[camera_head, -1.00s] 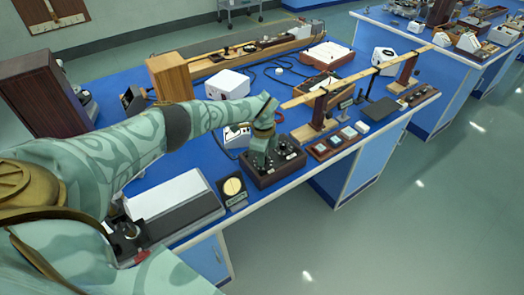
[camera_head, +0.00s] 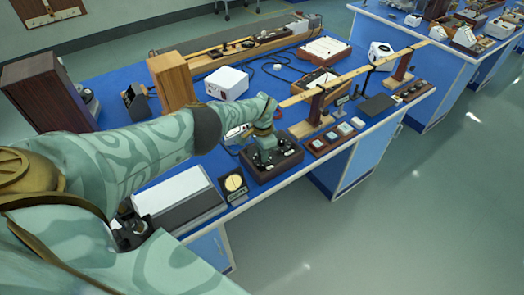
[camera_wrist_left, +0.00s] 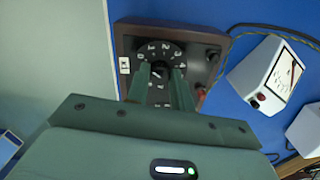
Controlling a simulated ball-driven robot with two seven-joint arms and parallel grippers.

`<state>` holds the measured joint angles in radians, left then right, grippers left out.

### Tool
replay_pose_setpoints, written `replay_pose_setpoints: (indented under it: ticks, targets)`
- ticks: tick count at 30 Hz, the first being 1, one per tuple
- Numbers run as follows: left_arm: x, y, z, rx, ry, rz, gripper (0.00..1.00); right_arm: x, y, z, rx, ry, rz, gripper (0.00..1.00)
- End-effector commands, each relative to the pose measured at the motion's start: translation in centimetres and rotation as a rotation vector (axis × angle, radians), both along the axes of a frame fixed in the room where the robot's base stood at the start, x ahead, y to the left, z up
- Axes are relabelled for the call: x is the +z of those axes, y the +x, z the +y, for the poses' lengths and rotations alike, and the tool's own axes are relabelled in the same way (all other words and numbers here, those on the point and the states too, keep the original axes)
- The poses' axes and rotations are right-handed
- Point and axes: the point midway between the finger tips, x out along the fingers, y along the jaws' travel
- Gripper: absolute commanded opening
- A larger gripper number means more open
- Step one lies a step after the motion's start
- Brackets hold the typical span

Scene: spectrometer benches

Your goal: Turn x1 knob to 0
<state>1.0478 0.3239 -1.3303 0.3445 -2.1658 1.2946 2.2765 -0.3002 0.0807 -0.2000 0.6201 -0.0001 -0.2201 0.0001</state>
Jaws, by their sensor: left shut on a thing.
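A dark wooden knob box (camera_head: 284,169) sits near the blue bench's front edge in the head view. In the left wrist view, the box (camera_wrist_left: 203,45) shows a round dial with white numerals around a dark knob (camera_wrist_left: 158,71). My left gripper (camera_head: 266,157) points down onto the box. In the wrist view its two green fingers are shut on the knob, one on each side. The fingers hide part of the dial. A small white label (camera_wrist_left: 125,66) lies beside the dial, too small to read. I cannot tell the dial setting. My right gripper is not in view.
A white meter box (camera_head: 228,83) stands behind my left arm. Right of the knob box are small square pieces (camera_head: 331,137) and a long wooden beam (camera_head: 350,80) on stands. A round-faced panel (camera_head: 233,185) is left of it. Cables lie behind.

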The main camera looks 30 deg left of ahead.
Motion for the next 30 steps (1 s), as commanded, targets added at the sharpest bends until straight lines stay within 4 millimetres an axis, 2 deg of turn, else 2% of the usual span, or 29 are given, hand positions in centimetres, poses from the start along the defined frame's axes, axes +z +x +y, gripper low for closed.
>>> replay_pose_setpoints:
  ticks: [20, 21, 23, 30]
  targets:
    - [0.17, 0.15, 0.11, 0.065, 0.001, -0.004, 0.0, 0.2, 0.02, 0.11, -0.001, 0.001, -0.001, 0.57]
    - [0.17, 0.15, 0.11, 0.065, 0.001, -0.004, 0.29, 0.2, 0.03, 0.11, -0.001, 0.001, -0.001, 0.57]
    - [0.16, 0.14, 0.1, 0.065, 0.001, -0.004, 0.45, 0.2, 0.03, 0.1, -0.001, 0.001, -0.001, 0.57]
    - [0.08, 0.07, 0.04, 0.064, 0.0, -0.001, 0.45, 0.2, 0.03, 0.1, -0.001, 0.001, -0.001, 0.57]
